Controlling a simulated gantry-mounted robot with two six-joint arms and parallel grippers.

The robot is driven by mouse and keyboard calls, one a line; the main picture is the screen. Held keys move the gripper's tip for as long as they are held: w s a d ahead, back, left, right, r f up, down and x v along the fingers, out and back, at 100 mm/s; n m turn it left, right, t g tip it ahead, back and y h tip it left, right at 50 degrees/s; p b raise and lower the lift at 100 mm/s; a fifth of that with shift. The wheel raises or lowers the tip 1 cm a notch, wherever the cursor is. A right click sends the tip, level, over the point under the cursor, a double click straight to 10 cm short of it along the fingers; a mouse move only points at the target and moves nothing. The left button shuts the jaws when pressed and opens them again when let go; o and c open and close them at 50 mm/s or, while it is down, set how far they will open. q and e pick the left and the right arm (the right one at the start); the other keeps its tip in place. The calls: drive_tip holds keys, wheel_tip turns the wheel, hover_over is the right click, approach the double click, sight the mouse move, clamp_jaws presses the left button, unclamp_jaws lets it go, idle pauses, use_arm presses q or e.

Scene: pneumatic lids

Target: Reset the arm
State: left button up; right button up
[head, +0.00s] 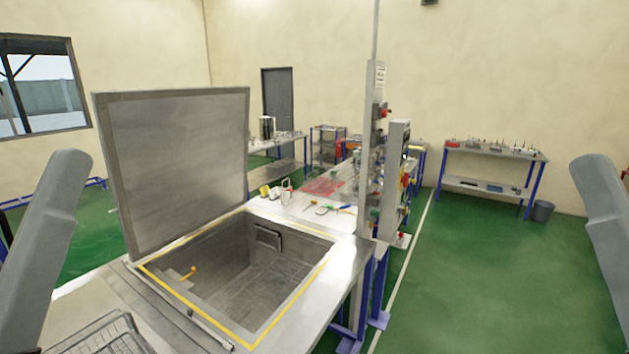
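My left arm shows as a grey link at the left edge, and my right arm shows as a grey link at the right edge. Neither gripper is in view. A large grey lid (180,165) stands raised, upright and slightly tilted, on the left side of the bench opening. The opening is a deep metal basin (235,270) with a yellow-marked rim. An orange-yellow knob (193,270) shows inside the basin near its left wall.
A metal bench (345,265) surrounds the basin, with small tools on its far part. A control post (372,150) stands at its right corner. A grey tray (100,338) lies at front left. Green floor (480,275) is clear on the right; a shelf table (490,152) stands behind.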

use_arm(q)
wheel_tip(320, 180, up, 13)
drive_tip(key=p, duration=1)
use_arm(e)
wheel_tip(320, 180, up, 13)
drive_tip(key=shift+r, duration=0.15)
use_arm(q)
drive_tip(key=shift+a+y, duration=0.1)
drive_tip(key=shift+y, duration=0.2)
